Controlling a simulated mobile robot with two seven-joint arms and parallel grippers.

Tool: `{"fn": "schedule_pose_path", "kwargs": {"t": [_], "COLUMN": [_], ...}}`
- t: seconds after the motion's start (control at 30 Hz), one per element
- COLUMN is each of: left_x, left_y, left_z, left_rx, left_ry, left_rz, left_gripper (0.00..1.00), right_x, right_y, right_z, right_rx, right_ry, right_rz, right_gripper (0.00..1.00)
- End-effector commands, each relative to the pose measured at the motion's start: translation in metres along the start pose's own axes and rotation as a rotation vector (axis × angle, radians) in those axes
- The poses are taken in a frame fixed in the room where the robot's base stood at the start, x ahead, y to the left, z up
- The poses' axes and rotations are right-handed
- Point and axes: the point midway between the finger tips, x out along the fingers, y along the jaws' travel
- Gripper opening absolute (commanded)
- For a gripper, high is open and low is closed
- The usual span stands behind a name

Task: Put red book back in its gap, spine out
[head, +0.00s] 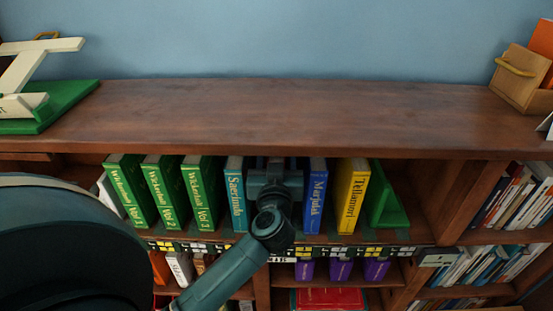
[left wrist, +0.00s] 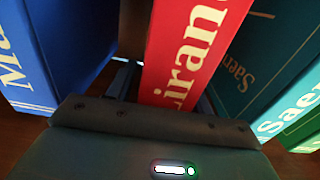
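The red book (left wrist: 188,48) fills the middle of the left wrist view, its lettered spine facing the camera. It stands between a blue book (left wrist: 60,45) and a teal-blue book (left wrist: 265,65). In the head view my left gripper (head: 275,175) is at the shelf front, between the blue Saernindo book (head: 236,195) and the blue Marjulek book (head: 315,195), and hides the red book. In the left wrist view, finger parts show at both sides of the red spine's lower end. Whether they press on it is unclear. My right gripper is not in view.
Green volumes (head: 165,195) stand to the left, a yellow book (head: 351,195) and green bookend (head: 388,203) to the right. The bookcase top (head: 290,115) is mostly clear. A red item (head: 330,299) lies on the lower shelf, near purple books (head: 340,270).

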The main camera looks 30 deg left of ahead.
Motion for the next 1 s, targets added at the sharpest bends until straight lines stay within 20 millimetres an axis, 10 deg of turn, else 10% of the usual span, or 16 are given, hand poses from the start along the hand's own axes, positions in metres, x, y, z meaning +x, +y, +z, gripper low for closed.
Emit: {"fn": "schedule_pose_path", "kwargs": {"t": [0.37,1.0], "left_x": [-0.001,-0.113], "left_y": [0.0,0.0], "left_z": [-0.003,-0.002], "left_rx": [-0.003,0.0], "left_ry": [-0.001,-0.002], "left_rz": [0.001,0.0], "left_gripper": [0.56,0.56], "right_x": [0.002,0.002], "right_y": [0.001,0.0], "right_z": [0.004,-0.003], "right_rx": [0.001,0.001], "right_ry": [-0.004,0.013], "right_rz": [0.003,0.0], "right_gripper": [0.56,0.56]}}
